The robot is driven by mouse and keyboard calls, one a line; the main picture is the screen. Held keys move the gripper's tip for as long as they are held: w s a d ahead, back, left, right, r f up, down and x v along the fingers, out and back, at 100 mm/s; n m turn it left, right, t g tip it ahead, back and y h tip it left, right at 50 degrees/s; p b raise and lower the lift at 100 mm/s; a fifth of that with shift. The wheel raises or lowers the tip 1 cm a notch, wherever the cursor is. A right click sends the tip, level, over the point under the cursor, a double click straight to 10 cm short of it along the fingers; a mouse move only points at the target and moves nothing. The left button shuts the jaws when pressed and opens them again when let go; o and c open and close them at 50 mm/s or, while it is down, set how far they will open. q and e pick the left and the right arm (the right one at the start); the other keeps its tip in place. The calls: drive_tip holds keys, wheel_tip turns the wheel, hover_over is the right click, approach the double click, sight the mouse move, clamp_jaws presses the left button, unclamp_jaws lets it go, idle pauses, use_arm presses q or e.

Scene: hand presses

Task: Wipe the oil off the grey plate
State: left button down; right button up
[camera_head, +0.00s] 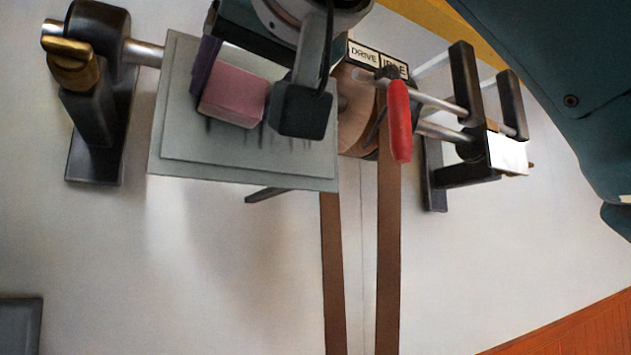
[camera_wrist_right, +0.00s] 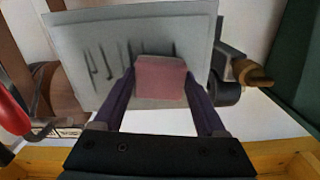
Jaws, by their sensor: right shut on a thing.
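The grey plate (camera_head: 172,125) is held up on a metal bar at the upper left of the head view. It also shows in the right wrist view (camera_wrist_right: 90,45). Dark oil streaks (camera_head: 288,143) run down its face and show in the wrist view too (camera_wrist_right: 110,62). My right gripper (camera_head: 250,100) is shut on a pink block (camera_head: 235,97), which shows between its purple fingers in the wrist view (camera_wrist_right: 160,78). The block is in front of the plate and seems to be against it, covering part of the face. My left gripper is not in view.
A red handle (camera_head: 399,122) on a rod and a round wooden part stand right of the plate. Two brown straps (camera_head: 389,230) hang below. Black brackets (camera_head: 92,110) flank the mechanism. A white label reading "DRIVE" (camera_head: 364,54) sits above. The pale surface below left is mostly clear.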

sight(193, 98)
drive_tip(key=w+d+p, duration=0.1)
drive_tip(key=w+d, duration=0.3)
drive_tip(key=d, duration=0.1)
drive_tip(key=shift+d, duration=0.4)
drive_tip(key=shift+w+d+p, duration=0.25)
drive_tip(key=shift+w+d, duration=0.3)
drive_tip(key=shift+d, duration=0.2)
drive_tip(key=shift+w+d+p, duration=0.25)
drive_tip(key=shift+w+d, duration=0.3)
drive_tip(key=shift+d, duration=0.15)
drive_tip(key=shift+s+a, duration=0.55)
drive_tip(key=shift+a, duration=0.2)
drive_tip(key=shift+s+a, duration=0.55)
drive_tip(key=shift+a, duration=0.2)
drive_tip(key=shift+s+a, duration=0.65)
drive_tip(key=shift+a, duration=0.35)
drive_tip(key=shift+s+a, duration=0.65)
drive_tip(key=shift+a, duration=0.4)
drive_tip(key=shift+s+a, duration=0.65)
drive_tip(key=shift+a, duration=0.35)
drive_tip(key=shift+s+a, duration=0.45)
drive_tip(key=shift+a, duration=0.25)
drive_tip(key=shift+s+a, duration=0.4)
drive_tip(key=shift+a, duration=0.3)
